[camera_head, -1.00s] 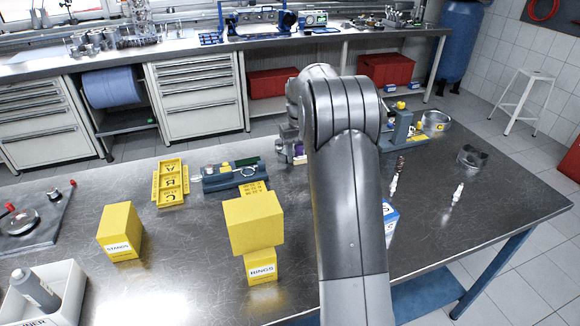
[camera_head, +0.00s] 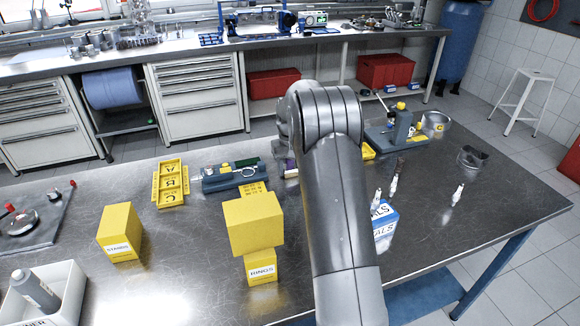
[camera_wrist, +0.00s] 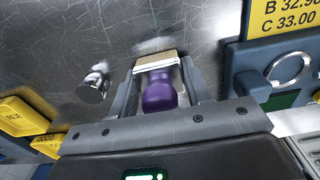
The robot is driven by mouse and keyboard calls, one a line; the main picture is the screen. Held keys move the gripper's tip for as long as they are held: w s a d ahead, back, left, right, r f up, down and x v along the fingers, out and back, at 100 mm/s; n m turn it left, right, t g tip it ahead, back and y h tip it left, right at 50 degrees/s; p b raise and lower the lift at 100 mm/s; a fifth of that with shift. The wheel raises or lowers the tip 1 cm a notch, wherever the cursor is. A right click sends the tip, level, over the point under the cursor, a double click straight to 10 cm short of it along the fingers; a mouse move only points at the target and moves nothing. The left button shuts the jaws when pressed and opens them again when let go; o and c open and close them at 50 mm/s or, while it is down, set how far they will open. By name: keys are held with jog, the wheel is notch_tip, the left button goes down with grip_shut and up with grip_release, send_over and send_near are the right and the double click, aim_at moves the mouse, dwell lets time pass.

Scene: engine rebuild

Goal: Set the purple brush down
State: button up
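The purple brush (camera_wrist: 159,93) is in the wrist view, its rounded purple handle toward my palm and its pale, tan-edged head (camera_wrist: 157,63) at my fingertips. My gripper (camera_wrist: 158,75) has one finger on each side of the brush and looks closed on the head's sides. The steel tabletop (camera_wrist: 110,30) lies beyond the head; I cannot tell whether the brush touches it. In the head view my arm hides the gripper and most of the brush.
Yellow boxes (camera_head: 252,222) are stacked left of my arm, and a blue-and-white box (camera_head: 384,225) stands right of it. A small metal part (camera_wrist: 94,83) and yellow bins (camera_wrist: 22,118) lie left of my gripper. A blue-grey fixture (camera_wrist: 255,70) stands close on the right.

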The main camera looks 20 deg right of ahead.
jog(key=o, duration=0.4)
jog(key=shift+r, duration=0.15)
notch_tip(320, 180, up, 12)
jog(key=shift+f, duration=0.1)
jog(key=s+a+r+t, duration=0.1)
jog(key=s+a+r, duration=0.2)
jog(key=s+r, duration=0.5)
jog(key=s+a+r+t, duration=0.2)
jog(key=s+a+r, duration=0.2)
jog(key=s, duration=0.7)
jog(key=s+a+f+t, duration=0.1)
jog(key=s+a+f, duration=0.1)
jog(key=s, duration=0.9)
jog(key=s+a+f+t, duration=0.1)
jog(key=s+a+f, duration=0.1)
jog(key=s, duration=0.9)
jog(key=shift+f+t, duration=0.3)
jog(key=shift+f, duration=0.35)
